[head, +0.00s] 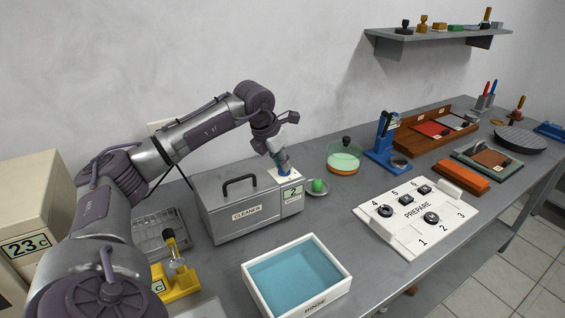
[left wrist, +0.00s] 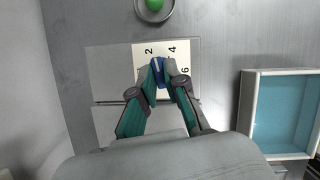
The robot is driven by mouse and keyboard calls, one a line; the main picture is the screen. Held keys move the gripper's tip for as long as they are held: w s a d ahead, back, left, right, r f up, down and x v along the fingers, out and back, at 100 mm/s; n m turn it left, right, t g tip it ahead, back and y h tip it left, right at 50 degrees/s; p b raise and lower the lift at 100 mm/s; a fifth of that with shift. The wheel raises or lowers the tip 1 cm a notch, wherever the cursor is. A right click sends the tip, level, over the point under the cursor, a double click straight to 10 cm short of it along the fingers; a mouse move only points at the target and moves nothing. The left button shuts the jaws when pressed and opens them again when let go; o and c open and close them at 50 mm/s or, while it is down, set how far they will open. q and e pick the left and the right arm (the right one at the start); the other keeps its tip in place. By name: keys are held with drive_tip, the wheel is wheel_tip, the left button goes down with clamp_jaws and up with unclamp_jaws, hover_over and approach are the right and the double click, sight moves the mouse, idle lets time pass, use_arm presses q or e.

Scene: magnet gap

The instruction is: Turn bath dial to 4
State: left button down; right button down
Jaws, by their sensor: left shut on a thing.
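The bath dial is a blue knob (left wrist: 157,68) on a white plate (left wrist: 143,52) on top of the grey cleaner box (head: 225,212). In the left wrist view the numbers 2, 4 and 6 show on the plate; the rest of it is hidden. My left gripper (head: 284,168) points down over the box's right end, its fingers shut on the knob. It also shows in the left wrist view (left wrist: 163,72). I cannot tell where the knob points. A display (head: 292,193) on the box's front reads 2. My right gripper is not in view.
A white tray of blue liquid (head: 250,290) stands in front of the box. A green ball on a small dish (head: 318,194) is close to its right. A glass bowl (head: 343,165), a blue stand (head: 378,158) and a white PREPARE board (head: 385,238) stand farther right.

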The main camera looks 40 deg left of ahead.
use_arm(q)
drive_tip(key=m+p, duration=0.1)
drive_tip(key=m, duration=0.1)
drive_tip(key=m+h, duration=0.1)
drive_tip(key=m, duration=0.1)
drive_tip(key=shift+a+r+m+g+h+p, duration=0.15)
drive_tip(key=shift+a+m+g+h+p, duration=0.05)
drive_tip(key=shift+m+g+h+p, duration=0.15)
drive_tip(key=shift+w+a+m+g+h+p, duration=0.1)
drive_tip(key=shift+m+g+h+p, duration=0.45)
drive_tip(key=shift+m, duration=1.2)
drive_tip(key=c, duration=1.2)
unclamp_jaws()
drive_tip(key=v, duration=1.1)
drive_tip(key=shift+s+r, duration=0.25)
drive_tip(key=shift+s, duration=0.05)
